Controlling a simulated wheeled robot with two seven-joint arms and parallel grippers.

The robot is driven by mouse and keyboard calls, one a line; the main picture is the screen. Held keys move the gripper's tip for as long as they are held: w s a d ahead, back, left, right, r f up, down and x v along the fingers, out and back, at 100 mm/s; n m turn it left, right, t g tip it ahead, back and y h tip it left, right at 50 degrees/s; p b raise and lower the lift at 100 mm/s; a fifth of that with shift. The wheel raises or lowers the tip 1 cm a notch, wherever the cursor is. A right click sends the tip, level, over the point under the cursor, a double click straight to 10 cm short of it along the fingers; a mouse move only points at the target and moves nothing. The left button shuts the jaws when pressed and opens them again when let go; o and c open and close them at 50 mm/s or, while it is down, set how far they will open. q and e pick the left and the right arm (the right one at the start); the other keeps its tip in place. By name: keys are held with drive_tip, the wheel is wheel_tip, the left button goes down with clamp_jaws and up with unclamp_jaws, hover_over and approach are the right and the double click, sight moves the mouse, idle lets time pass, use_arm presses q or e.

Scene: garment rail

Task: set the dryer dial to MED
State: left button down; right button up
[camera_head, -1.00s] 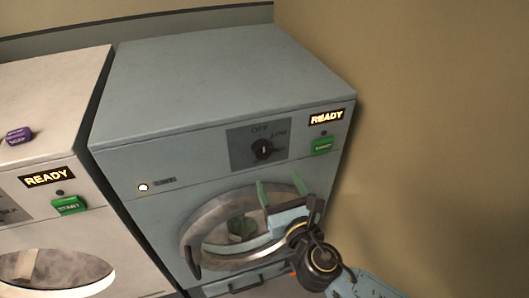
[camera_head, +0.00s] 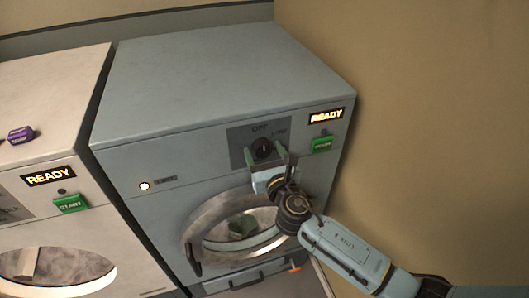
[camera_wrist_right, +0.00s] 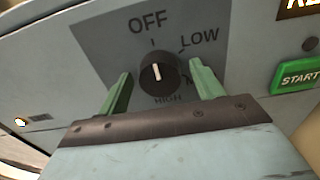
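The dryer (camera_head: 215,75) is the blue-grey machine against the wall. Its black dial (camera_head: 263,149) sits on a dark panel below OFF and LOW labels. In the right wrist view the dial (camera_wrist_right: 160,74) has its white mark pointing up towards OFF. LOW is at upper right, HIGH below; the label at the right is mostly hidden by a finger. My right gripper (camera_head: 264,157) is open, its two green fingers on either side of the dial, apart from it in the right wrist view (camera_wrist_right: 160,92). My left gripper is not in view.
A green START button (camera_wrist_right: 298,76) and a lit READY display (camera_head: 326,116) are right of the dial. The round door (camera_head: 193,240) is below, with a green item seen through its glass. A white machine (camera_head: 75,150) stands at left, a purple box (camera_head: 20,135) on top.

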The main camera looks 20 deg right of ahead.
drive_tip(key=c, duration=0.9)
drive_tip(key=shift+o, duration=0.2)
drive_tip(key=shift+m, duration=0.3)
drive_tip(key=m+b, duration=0.1)
drive_tip(key=m, duration=0.4)
drive_tip(key=shift+f+m+b, duration=0.1)
drive_tip(key=shift+m+b, duration=0.2)
drive_tip(key=shift+m, duration=0.1)
drive_tip(key=m+b, duration=0.1)
drive_tip(key=m, duration=0.8)
drive_tip(key=shift+b, duration=0.3)
drive_tip(key=m, duration=0.2)
drive_tip(key=shift+m, duration=0.3)
drive_tip(key=m, duration=0.5)
drive_tip(key=shift+m, duration=0.4)
